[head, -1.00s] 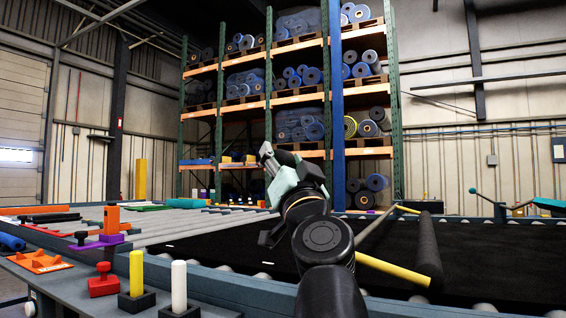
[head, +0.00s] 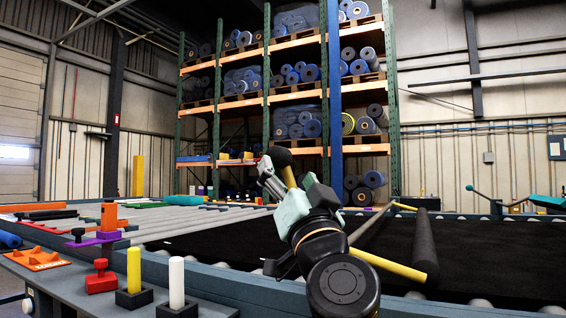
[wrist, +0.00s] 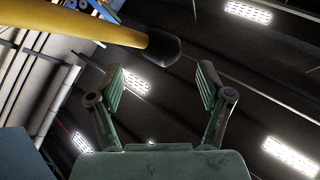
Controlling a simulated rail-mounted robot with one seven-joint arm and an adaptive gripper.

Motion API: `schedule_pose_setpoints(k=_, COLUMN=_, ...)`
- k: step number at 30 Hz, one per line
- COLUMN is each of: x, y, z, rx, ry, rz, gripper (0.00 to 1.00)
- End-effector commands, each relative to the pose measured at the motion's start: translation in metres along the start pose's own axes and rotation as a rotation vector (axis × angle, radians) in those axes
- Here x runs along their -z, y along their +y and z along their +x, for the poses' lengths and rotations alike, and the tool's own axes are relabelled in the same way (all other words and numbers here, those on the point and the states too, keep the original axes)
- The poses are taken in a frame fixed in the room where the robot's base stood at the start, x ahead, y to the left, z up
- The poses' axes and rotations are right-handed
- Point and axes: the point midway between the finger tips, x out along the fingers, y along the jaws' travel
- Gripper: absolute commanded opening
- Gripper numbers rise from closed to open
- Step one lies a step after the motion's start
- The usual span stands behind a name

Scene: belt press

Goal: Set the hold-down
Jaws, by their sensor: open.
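A yellow lever with a dark rounded knob (head: 279,157) stands up over the belt line, close by my gripper (head: 285,178) in the head view. In the wrist view the yellow lever (wrist: 82,24) crosses the upper left, its black knob (wrist: 163,48) ending above and between my fingertips. My gripper's jaws (wrist: 160,78) are spread and empty, and the knob appears beyond them, not gripped. A yellow bar (head: 388,264) and a long dark roller (head: 424,245) lie across the belt, right of my arm. My arm hides the lever's lower part.
The black belt (head: 490,260) spreads behind my arm. At left are a bench with a red knobbed block (head: 102,278), a yellow post (head: 134,270), a white post (head: 177,283) and an orange plate (head: 37,259). A tall rack (head: 268,100) stands behind.

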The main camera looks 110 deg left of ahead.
Motion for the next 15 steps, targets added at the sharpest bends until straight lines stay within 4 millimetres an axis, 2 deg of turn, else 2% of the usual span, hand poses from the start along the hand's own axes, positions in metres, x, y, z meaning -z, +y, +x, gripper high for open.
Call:
schedule_pose_setpoints(k=1, x=-0.001, y=-0.001, z=-0.015, rx=-0.001, ry=0.001, rz=0.000, gripper=0.78)
schedule_pose_setpoints(k=6, x=-0.001, y=-0.001, z=-0.043, rx=0.000, ry=0.000, rz=0.000, gripper=0.78)
schedule_pose_setpoints(k=10, x=0.000, y=-0.001, z=-0.053, rx=0.001, ry=0.000, rz=0.001, gripper=0.78)
schedule_pose_setpoints(k=15, x=0.000, y=-0.001, z=-0.055, rx=0.001, ry=0.000, rz=0.002, gripper=0.78)
